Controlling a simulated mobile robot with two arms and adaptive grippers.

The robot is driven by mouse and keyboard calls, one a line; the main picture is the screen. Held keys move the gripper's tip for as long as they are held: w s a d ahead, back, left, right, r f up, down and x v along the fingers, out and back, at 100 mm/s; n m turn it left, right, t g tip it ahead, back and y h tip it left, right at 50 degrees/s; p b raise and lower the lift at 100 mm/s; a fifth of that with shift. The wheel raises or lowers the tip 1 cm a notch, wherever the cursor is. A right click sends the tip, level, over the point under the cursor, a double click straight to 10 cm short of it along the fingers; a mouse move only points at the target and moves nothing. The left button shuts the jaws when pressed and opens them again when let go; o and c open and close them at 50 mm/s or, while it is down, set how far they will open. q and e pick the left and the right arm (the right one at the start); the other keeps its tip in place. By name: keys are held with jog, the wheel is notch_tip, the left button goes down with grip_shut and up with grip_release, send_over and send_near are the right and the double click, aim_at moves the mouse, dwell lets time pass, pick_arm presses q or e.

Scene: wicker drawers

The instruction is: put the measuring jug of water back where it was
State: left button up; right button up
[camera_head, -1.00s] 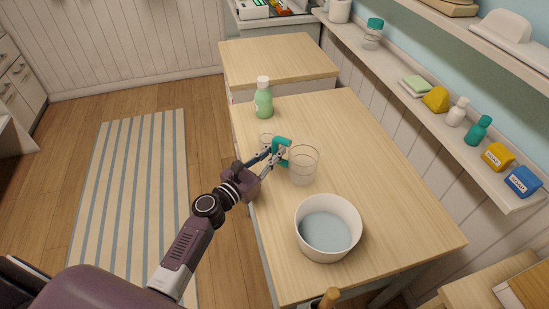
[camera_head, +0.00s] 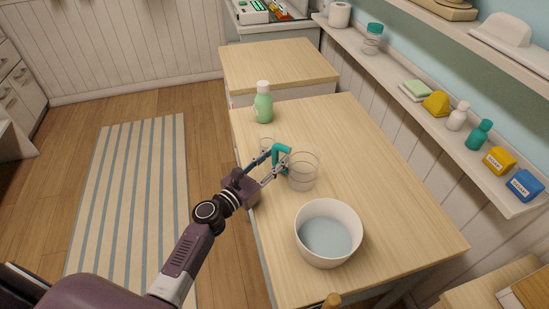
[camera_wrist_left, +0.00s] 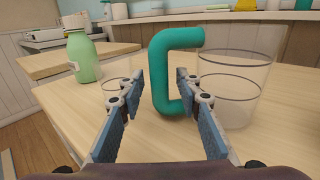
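The clear measuring jug (camera_head: 304,172) with a teal handle (camera_head: 283,148) stands upright on the wooden table (camera_head: 375,185), near its left edge. In the wrist view the jug (camera_wrist_left: 232,88) is right of centre, its handle (camera_wrist_left: 158,75) facing me. I cannot tell how much water is in it. My left gripper (camera_head: 275,158) is open at the handle. In the wrist view its fingers (camera_wrist_left: 160,85) stand on either side of the handle's upright bar, with gaps showing. My right gripper is not in view.
A white bowl (camera_head: 345,252) of water stands in front of the jug. A small clear glass (camera_head: 266,145) and a green bottle (camera_head: 264,106) stand behind the gripper. The table's right side is clear. A shelf (camera_head: 442,122) with bottles and boxes runs along the right wall.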

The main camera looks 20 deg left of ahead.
pick_arm(q)
jog(key=b+v, duration=0.1)
jog(key=v, duration=1)
jog(key=shift+s+b, duration=0.1)
jog(key=shift+b, duration=0.3)
jog(key=shift+s+a+r, duration=0.1)
jog(key=shift+s+a, duration=0.05)
jog(key=shift+s, duration=0.25)
